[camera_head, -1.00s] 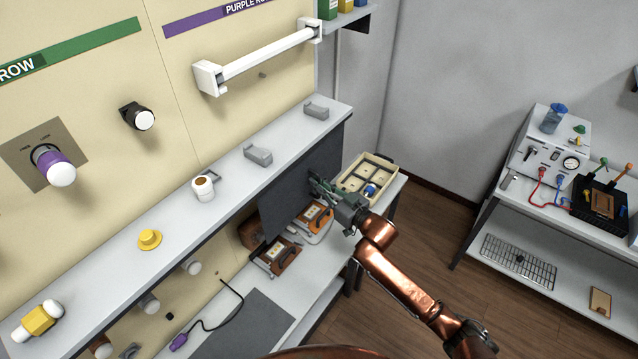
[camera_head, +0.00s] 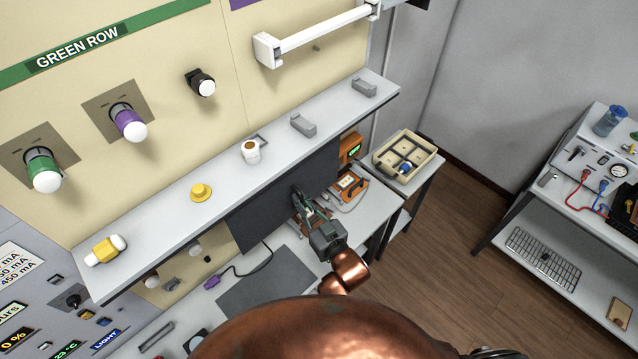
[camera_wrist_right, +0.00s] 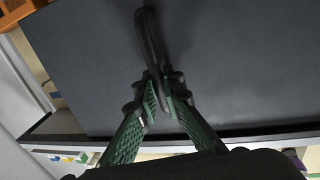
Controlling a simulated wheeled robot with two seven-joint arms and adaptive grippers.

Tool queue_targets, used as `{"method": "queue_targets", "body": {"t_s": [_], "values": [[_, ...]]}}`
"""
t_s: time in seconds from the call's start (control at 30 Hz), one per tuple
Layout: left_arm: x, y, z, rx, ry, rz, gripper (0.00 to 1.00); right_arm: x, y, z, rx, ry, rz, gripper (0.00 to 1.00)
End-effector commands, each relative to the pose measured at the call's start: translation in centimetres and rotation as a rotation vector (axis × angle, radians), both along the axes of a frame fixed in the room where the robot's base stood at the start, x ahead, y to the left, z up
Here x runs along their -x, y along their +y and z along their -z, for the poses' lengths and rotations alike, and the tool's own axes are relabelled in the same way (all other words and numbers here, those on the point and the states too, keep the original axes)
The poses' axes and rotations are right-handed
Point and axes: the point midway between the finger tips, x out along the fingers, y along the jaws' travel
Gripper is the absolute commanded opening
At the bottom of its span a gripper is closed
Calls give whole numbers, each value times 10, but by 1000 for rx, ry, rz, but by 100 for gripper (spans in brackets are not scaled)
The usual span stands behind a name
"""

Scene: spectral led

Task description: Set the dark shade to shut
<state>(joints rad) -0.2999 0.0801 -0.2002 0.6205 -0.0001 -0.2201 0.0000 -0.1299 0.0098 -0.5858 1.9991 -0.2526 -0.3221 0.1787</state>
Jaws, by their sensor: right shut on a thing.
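The dark shade (camera_head: 262,212) is a flat dark panel hanging under the front of the long white shelf, in front of the recess below it. My right gripper (camera_head: 299,194) is at the shade's face, toward its right part. In the right wrist view, my green-padded fingers (camera_wrist_right: 165,97) are shut on the shade's black bar handle (camera_wrist_right: 149,45), with the dark panel (camera_wrist_right: 230,70) filling most of the background. The right end of the recess is uncovered.
Behind and right of the shade are an orange device with a green display (camera_head: 350,148) and an orange-framed unit (camera_head: 349,186). A beige divided tray (camera_head: 410,150) stands farther right. Cups and small holders line the white shelf (camera_head: 225,215) above. A purple-ended cable (camera_head: 212,282) lies on the lower bench.

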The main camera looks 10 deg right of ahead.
Motion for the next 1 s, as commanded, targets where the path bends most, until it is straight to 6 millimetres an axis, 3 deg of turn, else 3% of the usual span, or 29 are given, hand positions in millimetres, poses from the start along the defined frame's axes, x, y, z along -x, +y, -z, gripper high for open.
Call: {"method": "queue_targets", "body": {"t_s": [0.23, 0.67, 0.7, 0.93, 1.0], "values": [[0, 0, -4, 0, 0, 0, 40, 17, 23, -1, -3, -1, -2, 0], [0, 0, -4, 0, 0, 0, 40, 20, 26, 0, 0, -2, -2, 0], [0, 0, -4, 0, 0, 0, 40, 19, 25, 0, 0, -2, -2, 10], [0, 0, -4, 0, 0, 0, 40, 19, 25, 0, 0, -1, -1, 26], [0, 0, -4, 0, 0, 0, 40, 19, 25, 0, 0, -1, -1, 26]]}}
